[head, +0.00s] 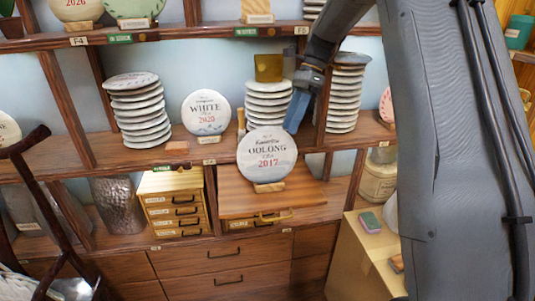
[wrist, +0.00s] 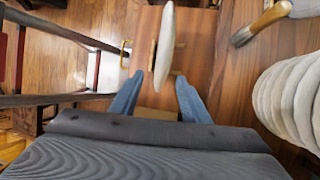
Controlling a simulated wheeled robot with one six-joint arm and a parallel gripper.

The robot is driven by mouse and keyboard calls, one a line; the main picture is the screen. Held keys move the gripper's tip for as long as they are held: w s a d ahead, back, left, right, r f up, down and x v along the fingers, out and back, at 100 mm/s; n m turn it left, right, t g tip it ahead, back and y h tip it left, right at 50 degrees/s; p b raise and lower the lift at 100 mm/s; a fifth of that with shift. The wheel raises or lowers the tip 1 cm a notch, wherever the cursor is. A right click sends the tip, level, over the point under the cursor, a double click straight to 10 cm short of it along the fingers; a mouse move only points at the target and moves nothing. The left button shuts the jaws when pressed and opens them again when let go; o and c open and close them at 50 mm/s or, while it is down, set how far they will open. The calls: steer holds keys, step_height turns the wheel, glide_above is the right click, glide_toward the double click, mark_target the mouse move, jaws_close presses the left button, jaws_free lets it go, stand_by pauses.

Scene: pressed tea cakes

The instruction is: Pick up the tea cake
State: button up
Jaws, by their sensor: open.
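A round white-wrapped tea cake labelled OOLONG 2017 (head: 267,153) stands upright on a small wooden stand (head: 268,187). The stand is on a pulled-out wooden board (head: 235,207). In the wrist view the tea cake (wrist: 165,45) shows edge-on, a thin pale disc just beyond my fingertips.
Stacks of wrapped cakes (head: 138,112) (head: 268,104) stand on the shelf behind, with a WHITE 2020 cake (head: 206,112) between them. In the wrist view a stack (wrist: 290,100) is close on the right, near a brush (wrist: 262,22). A shelf post (head: 321,105) is beside my gripper.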

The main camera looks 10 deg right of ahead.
mark_target(284, 137)
steer(key=shift+p+x, duration=1.35)
steer(key=shift+x, duration=1.4)
steer(key=shift+w+a, duration=0.1)
steer(key=shift+w, duration=0.05)
steer(key=shift+c, duration=0.2)
jaws_close()
